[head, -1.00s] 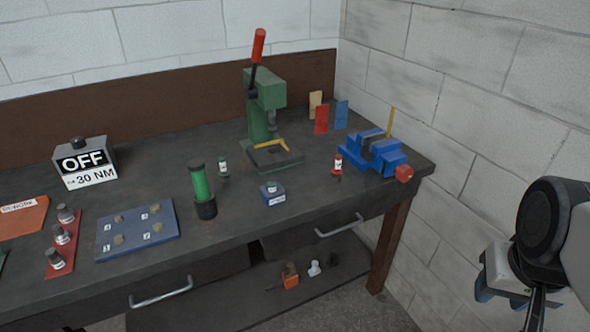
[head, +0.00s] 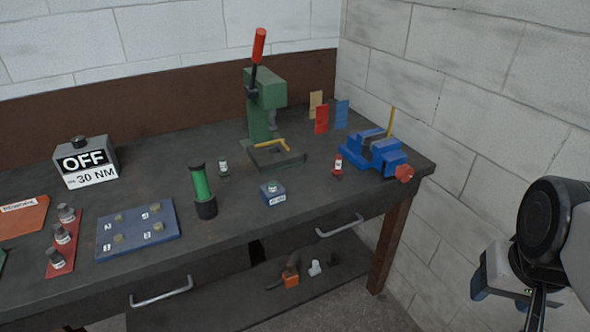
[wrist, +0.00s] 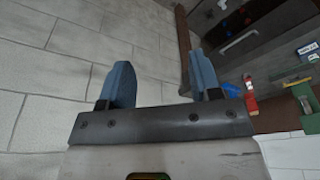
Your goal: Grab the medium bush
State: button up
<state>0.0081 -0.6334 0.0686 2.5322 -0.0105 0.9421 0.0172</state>
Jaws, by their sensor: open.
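One sits in a blue labelled block (head: 272,188) at the bench's middle front.
A green press (head: 265,115) with a red lever stands at the back. A blue vise (head: 374,153) is at the right corner. A dark green cylinder (head: 201,188), a blue plate (head: 137,232) and an OFF box (head: 86,162) are left. The block wall (head: 470,110) lies close right.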

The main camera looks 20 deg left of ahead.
jog(key=shift+w, duration=0.1)
jog(key=w+a+r+n, duration=0.3)
jog(key=w+a+n, duration=0.5)
jog(key=w, duration=0.6)
jog(key=n+g, duration=0.3)
jog(key=n, duration=1.2)
send_over(270, 183)
notch_tip(270, 183, down, 12)
jog(key=shift+d+f, duration=0.1)
jog(key=shift+d, duration=0.05)
jog(key=shift+f, duration=1.35)
